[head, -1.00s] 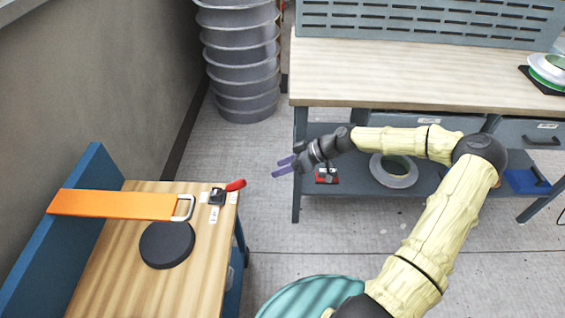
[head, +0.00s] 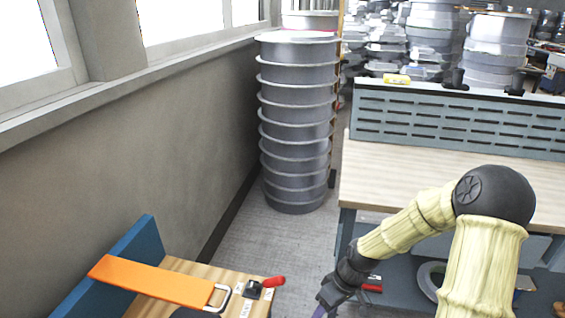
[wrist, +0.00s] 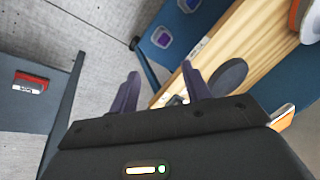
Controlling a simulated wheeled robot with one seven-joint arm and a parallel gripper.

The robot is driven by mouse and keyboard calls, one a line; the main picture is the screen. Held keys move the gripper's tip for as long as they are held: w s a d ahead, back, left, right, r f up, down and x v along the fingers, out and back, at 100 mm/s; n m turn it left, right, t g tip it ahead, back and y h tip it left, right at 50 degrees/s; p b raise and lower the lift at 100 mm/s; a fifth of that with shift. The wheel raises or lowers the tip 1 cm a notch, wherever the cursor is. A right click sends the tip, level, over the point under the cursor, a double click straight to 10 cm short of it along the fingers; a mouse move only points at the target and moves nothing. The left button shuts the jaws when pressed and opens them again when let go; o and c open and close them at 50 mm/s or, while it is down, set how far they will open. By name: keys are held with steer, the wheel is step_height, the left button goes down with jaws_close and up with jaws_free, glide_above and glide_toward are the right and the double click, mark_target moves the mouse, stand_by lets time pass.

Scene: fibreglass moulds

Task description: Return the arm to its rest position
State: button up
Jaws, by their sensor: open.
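My gripper (wrist: 160,92) shows in the wrist view with its two purple fingers apart and nothing between them. In the head view my gripper (head: 321,311) is at the bottom edge, with its fingertips mostly cut off by the frame. My arm, in a pale yellow cover with dark joints, is bent at the right, in front of the far workbench. The gripper hangs in the gap between the two benches, to the right of the near wooden bench (wrist: 222,45).
The far workbench (head: 400,165) stands behind my arm. Stacked grey moulds (head: 297,120) stand by the wall. Floor between is clear.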

steer(key=s+d+r+m+t+h, duration=0.4)
steer(key=s+r+m, duration=0.45)
steer(key=r, duration=0.45)
step_height(320, 180, up, 15)
steer(key=p, duration=1.5)
steer(key=shift+r+n+g+p, duration=0.2)
steer(key=shift+n+g+p, duration=0.1)
steer(key=shift+n, duration=0.05)
steer(key=shift+d+f, duration=0.1)
steer(key=shift+c, duration=0.2)
